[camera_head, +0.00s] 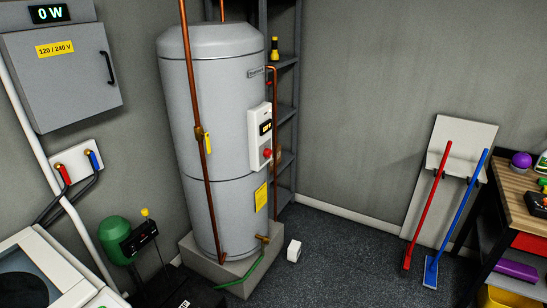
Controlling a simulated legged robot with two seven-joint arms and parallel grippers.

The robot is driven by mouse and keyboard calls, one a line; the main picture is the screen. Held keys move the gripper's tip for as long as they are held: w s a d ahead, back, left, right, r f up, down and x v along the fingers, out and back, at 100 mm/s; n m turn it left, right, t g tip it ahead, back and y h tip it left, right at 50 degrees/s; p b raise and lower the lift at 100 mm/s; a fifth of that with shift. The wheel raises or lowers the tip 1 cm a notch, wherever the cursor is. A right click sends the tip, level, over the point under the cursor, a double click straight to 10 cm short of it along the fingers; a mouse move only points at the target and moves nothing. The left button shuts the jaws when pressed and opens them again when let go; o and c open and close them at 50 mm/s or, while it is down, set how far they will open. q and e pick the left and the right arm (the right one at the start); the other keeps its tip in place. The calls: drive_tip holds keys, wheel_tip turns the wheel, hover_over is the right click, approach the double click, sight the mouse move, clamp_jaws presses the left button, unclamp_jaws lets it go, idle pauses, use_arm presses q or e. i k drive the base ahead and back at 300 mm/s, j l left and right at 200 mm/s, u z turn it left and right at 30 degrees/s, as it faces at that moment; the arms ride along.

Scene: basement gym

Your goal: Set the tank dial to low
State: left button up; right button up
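The tank (218,105) is a tall grey water heater standing on a square grey base in the middle of the head view. A white control panel (258,150) is on its right front side. The panel has a small dark display (265,127) with yellowish marks too small to read. A round red dial (267,153) sits below the display; its setting is too small to tell. Neither of my grippers is in view.
Copper pipes (196,110) run up the tank's front. A dark shelf (285,110) stands behind it. A small white box (294,250) lies on the floor at right. A workbench (515,185) is at far right. Dark floor right of the tank is mostly clear.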

sight(268, 152)
drive_tip(key=i+l+u, duration=0.15)
drive_tip(key=i+l, duration=0.2)
drive_tip(key=i+l+u, duration=0.2)
drive_tip(key=i+l, duration=0.15)
drive_tip(key=i, duration=0.15)
drive_tip(key=i+l+u, duration=0.15)
drive_tip(key=i+l, duration=0.25)
drive_tip(key=i+l+u, duration=0.15)
drive_tip(key=i+l, duration=0.2)
drive_tip(key=l, duration=0.2)
drive_tip(key=i+l+u, duration=0.15)
drive_tip(key=i+l, duration=0.2)
drive_tip(key=l, duration=0.2)
